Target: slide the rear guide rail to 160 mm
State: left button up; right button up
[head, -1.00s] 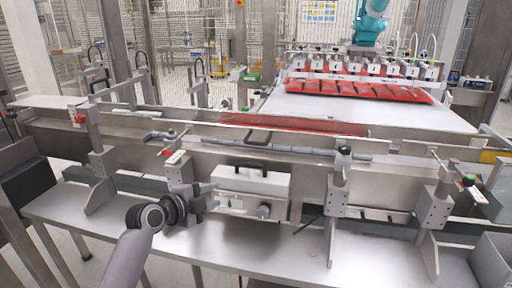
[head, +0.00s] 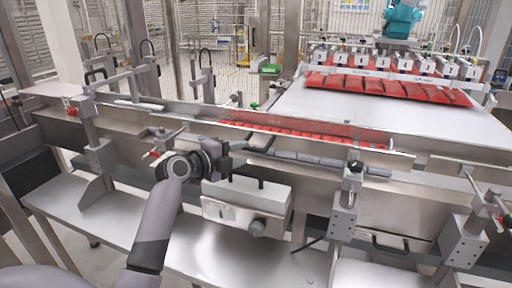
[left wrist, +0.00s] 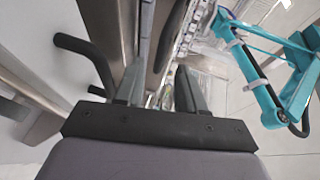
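The conveyor lane holds a row of red packs (head: 290,132) between long metal side rails. I take the strip along the far side of the packs (head: 330,129) as the rear guide rail; I cannot read any millimetre scale. A black handle (head: 262,146) and a grey rod (head: 315,158) lie along the near side. My left gripper (head: 224,150) is close to the left of this handle, above the front edge of the conveyor. In the left wrist view its two fingers (left wrist: 158,88) are apart, with nothing clearly held. A black handle (left wrist: 92,62) shows left of them. My right gripper is out of view.
A grey control box with a knob (head: 246,205) sits below my left gripper. Clamp posts stand at the left (head: 93,140) and right (head: 345,205). A white table (head: 400,120) lies behind the lane, with suction heads (head: 395,68) over red packs.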

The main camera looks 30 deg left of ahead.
aim_at(251, 150)
pick_arm(q)
jog(key=shift+p+x, duration=0.45)
jog(key=shift+x, duration=2.45)
grip_shut()
